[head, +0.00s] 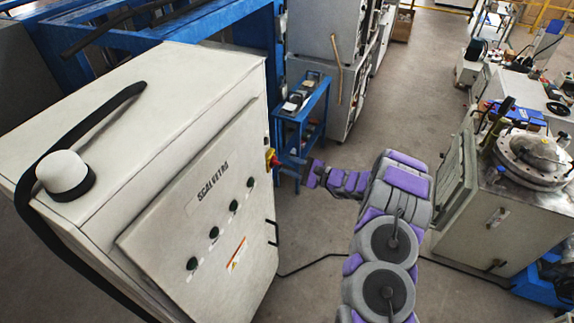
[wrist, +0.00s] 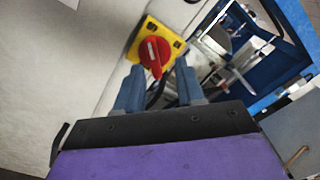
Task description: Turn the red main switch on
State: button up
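The red main switch (wrist: 154,54) is a red rotary knob on a yellow plate (wrist: 172,37), on the side of a cream control cabinet. In the head view the switch (head: 272,157) sits on the cabinet's right edge, small and partly hidden by my gripper. My gripper (wrist: 158,82) points at the knob in the wrist view, with its two blue-grey fingers apart and the knob showing between and just beyond their tips. Nothing is clearly held. Whether a finger touches the knob cannot be told. In the head view my gripper (head: 284,163) is right beside the switch.
The cream cabinet (head: 215,75) carries several dark buttons and a white dome on top. A blue metal stand (head: 302,125) is just behind the switch. A machine bench (head: 490,225) stands to the right. Bare floor lies between, crossed by a black cable (head: 310,262).

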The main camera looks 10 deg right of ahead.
aim_at(276, 163)
jog(key=shift+w+a, duration=0.25)
jog(key=shift+a, duration=0.2)
jog(key=shift+a+r, duration=0.1)
jog(key=shift+a, duration=1.05)
jog(key=shift+w+d, duration=0.15)
jog(key=shift+d, duration=0.25)
jog(key=shift+c, duration=1.2)
grip_shut()
